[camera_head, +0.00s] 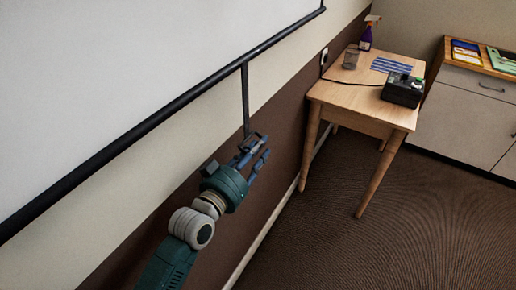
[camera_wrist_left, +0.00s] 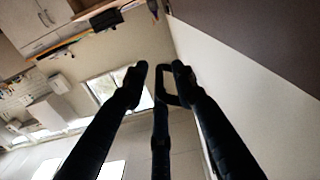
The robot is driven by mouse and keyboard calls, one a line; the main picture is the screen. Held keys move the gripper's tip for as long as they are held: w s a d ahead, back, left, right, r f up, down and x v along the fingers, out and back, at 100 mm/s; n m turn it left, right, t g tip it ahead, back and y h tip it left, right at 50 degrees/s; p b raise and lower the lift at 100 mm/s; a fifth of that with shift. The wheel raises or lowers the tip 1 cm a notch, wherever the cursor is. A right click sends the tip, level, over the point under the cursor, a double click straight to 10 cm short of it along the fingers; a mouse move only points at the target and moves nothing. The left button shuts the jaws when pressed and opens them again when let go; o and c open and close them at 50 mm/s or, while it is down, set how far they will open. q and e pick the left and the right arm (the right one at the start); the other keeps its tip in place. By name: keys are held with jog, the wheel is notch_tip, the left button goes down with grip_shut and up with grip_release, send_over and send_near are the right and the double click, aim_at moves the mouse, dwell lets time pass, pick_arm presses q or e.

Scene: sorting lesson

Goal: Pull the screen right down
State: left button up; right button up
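The white projection screen (camera_head: 120,75) hangs along the wall at the left of the head view, with a black bar (camera_head: 165,112) along its bottom edge. A dark pull strap (camera_head: 245,92) hangs down from the bar. In the wrist view the pull strap (camera_wrist_left: 161,130) runs between the fingers and ends in a loop handle (camera_wrist_left: 163,85) near the fingertips. My left gripper (camera_head: 257,150) is at the strap's lower end, its fingers apart. In the wrist view the left gripper (camera_wrist_left: 158,78) is open, with the handle close to the right finger; contact is unclear. My right gripper is out of view.
A cabinet (camera_head: 470,105) is beyond. The carpet in front is clear.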

pick_arm(q)
jog(key=shift+r, duration=0.25)
